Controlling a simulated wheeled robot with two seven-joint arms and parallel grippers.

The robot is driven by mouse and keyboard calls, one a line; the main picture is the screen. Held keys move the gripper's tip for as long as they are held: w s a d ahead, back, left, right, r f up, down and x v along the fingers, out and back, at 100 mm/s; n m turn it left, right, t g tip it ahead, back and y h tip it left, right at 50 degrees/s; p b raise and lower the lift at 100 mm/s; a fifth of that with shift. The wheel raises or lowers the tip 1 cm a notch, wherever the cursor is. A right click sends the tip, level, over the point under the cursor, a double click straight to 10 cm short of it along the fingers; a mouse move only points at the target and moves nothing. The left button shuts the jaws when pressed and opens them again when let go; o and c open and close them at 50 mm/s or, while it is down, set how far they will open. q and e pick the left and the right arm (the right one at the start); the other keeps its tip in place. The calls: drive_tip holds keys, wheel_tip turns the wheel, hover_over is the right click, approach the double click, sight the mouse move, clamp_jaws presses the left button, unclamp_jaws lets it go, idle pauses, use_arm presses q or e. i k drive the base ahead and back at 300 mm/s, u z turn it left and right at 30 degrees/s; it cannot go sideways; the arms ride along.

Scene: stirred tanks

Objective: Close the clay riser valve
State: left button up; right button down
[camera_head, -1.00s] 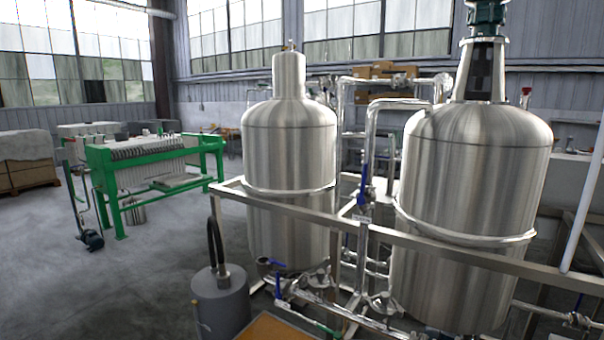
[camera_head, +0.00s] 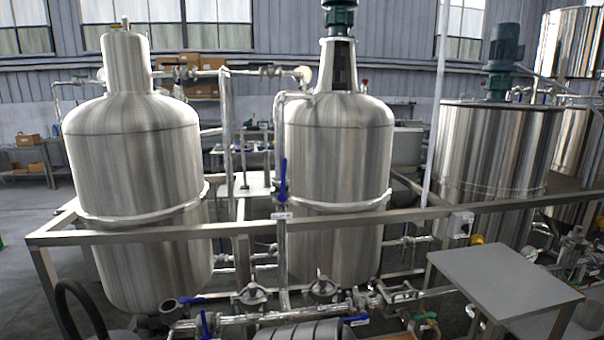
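A vertical riser pipe (camera_head: 282,258) stands in front of the middle steel tank (camera_head: 338,150). A valve with a long blue lever handle (camera_head: 283,181) sits on this pipe, just above the front rail. The lever is upright, in line with the pipe. A small white tag (camera_head: 282,215) is below it, but its text is too small to read, so I cannot confirm it as the clay riser valve. Several other blue handles, such as a low blue lever (camera_head: 190,300), are on the pipework below. Neither of my grippers is in view.
A steel frame rail (camera_head: 130,232) runs across the front of the tanks. A dark hose (camera_head: 80,290) curves up at lower left.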

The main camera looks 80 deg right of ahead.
sight(284, 177)
drive_tip(key=z, duration=1)
drive_tip(key=i, duration=0.95)
drive_tip(key=z, duration=0.85)
